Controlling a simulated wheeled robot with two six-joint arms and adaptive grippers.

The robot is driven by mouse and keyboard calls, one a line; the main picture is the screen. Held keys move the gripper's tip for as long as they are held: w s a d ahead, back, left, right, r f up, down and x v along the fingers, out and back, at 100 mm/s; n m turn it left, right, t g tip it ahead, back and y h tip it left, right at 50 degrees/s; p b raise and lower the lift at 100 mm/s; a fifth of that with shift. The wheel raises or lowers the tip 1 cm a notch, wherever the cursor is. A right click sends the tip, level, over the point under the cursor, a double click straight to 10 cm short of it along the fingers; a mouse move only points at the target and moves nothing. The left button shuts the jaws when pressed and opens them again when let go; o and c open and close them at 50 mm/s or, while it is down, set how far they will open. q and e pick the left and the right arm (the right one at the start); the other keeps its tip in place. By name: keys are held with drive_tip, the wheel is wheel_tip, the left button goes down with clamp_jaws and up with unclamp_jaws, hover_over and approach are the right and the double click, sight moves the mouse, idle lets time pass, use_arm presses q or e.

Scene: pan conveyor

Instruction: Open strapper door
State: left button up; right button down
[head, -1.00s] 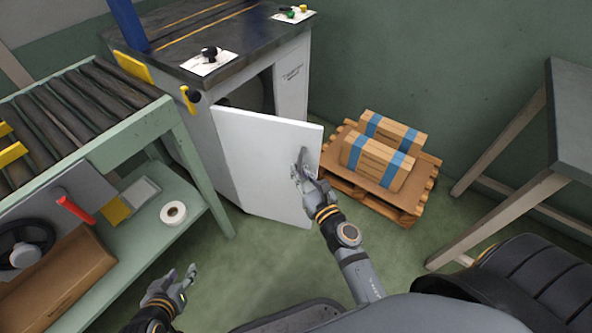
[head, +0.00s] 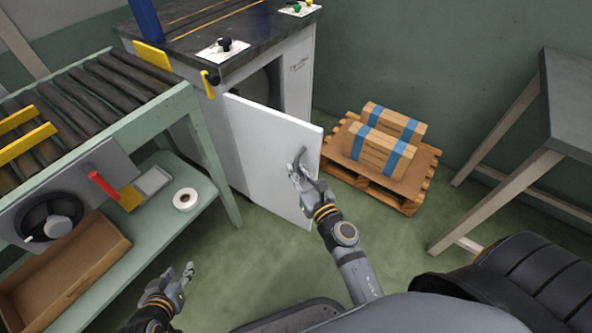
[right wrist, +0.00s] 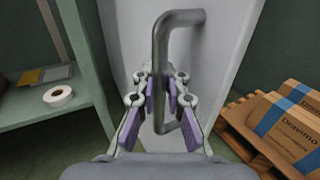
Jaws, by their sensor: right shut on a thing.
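The white strapper door (head: 265,150) stands swung open from the front of the grey strapper machine (head: 297,75), with a dark interior showing behind it. My right gripper (head: 297,168) is at the door's outer face near its free edge. In the right wrist view, my right gripper (right wrist: 166,95) is shut on the grey bar handle (right wrist: 163,50), with a finger on each side of the bar. My left gripper (head: 183,280) is low at the left, open, empty and away from the door.
A roller conveyor (head: 85,85) on a green frame stands at left, its shelf holding a tape roll (head: 185,199) and a cardboard box (head: 75,265). A wooden pallet (head: 405,200) with boxes sits right of the door. A grey table (head: 570,110) stands at right.

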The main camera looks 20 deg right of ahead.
drive_tip(key=c, duration=1.8)
unclamp_jaws()
drive_tip(key=shift+s+d+f, duration=0.1)
drive_tip(key=shift+f, duration=0.15)
drive_tip(key=o, duration=0.4)
drive_tip(key=shift+s+d+r, duration=0.1)
drive_tip(key=shift+r, duration=0.05)
drive_tip(key=s, duration=0.4)
drive_tip(key=s+d, duration=0.1)
drive_tip(key=s, duration=0.6)
drive_tip(key=shift+s+d, duration=0.25)
drive_tip(key=shift+s, duration=0.15)
